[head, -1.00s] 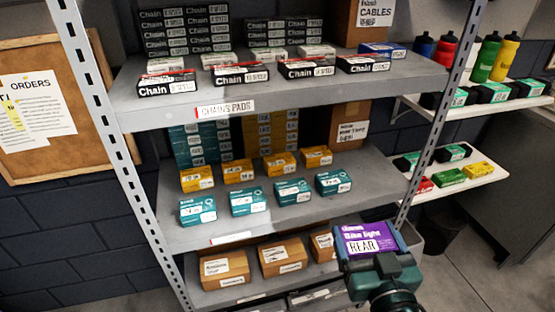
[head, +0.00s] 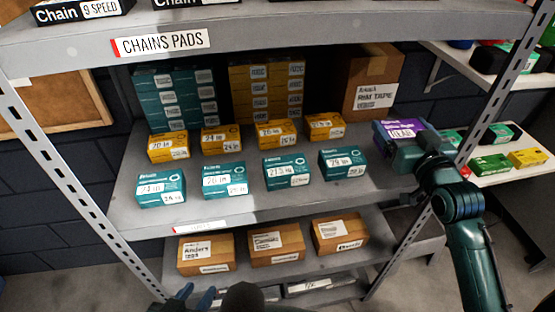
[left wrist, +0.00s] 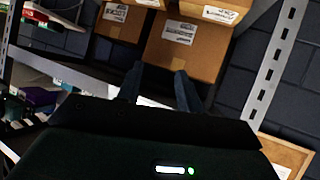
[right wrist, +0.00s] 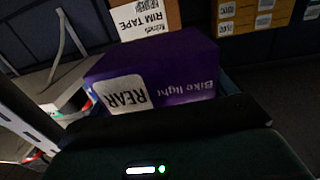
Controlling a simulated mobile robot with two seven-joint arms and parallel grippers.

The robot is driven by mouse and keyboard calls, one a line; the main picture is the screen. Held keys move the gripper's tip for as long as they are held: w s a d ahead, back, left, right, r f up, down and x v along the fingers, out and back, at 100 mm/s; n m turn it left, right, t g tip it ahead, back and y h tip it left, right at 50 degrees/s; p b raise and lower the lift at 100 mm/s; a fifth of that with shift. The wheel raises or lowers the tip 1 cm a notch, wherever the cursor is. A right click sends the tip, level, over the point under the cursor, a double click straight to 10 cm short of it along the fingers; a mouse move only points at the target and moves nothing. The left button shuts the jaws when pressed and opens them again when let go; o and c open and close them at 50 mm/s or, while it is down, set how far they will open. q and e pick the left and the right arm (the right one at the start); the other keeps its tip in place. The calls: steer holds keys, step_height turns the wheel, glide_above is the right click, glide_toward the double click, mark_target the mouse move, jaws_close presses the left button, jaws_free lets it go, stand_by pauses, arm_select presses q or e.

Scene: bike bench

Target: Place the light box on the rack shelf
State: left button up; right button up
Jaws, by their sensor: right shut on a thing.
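The purple bike light box (head: 401,132), labelled REAR, is in my right gripper (head: 403,148). It is at the right end of the middle rack shelf (head: 375,187), close to the right front post. I cannot tell whether it touches the shelf. In the right wrist view the box (right wrist: 185,72) fills the space before the gripper, with the rim tape carton behind it. My left gripper (head: 196,296) is low at the front of the rack. In the left wrist view its fingers (left wrist: 159,88) are apart and empty, with brown cartons beyond.
Teal boxes (head: 287,171) and yellow boxes (head: 277,133) stand in rows on the middle shelf, with a rim tape carton (head: 372,82) at the back right. Bare shelf shows right of the teal row. Brown cartons (head: 276,244) are below. The upper shelf (head: 270,35) hangs above.

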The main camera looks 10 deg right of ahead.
mark_target(411, 121)
steer(key=shift+w+d+r+n+y+b, duration=0.2)
steer(key=shift+w+d+b, duration=0.15)
steer(key=shift+d, duration=0.2)
steer(key=shift+w+d+r+n+y+b, duration=0.15)
steer(key=shift+w+d+y+b, duration=0.1)
steer(key=shift+w+d, duration=0.2)
steer(key=shift+w+d+r, duration=0.1)
steer(key=shift+d+r, duration=0.15)
steer(key=shift+r, duration=0.05)
step_height(411, 121, down, 10)
steer(key=shift+f+b, duration=0.1)
steer(key=shift+b, duration=0.95)
arm_select(q)
steer(key=shift+d+f+h, duration=0.15)
steer(key=shift+d+f, duration=0.15)
steer(key=shift+f, duration=0.25)
steer(key=shift+d+f+h, duration=0.15)
steer(key=shift+d+f, duration=0.1)
steer(key=shift+f, duration=0.25)
arm_select(e)
steer(key=o, duration=0.9)
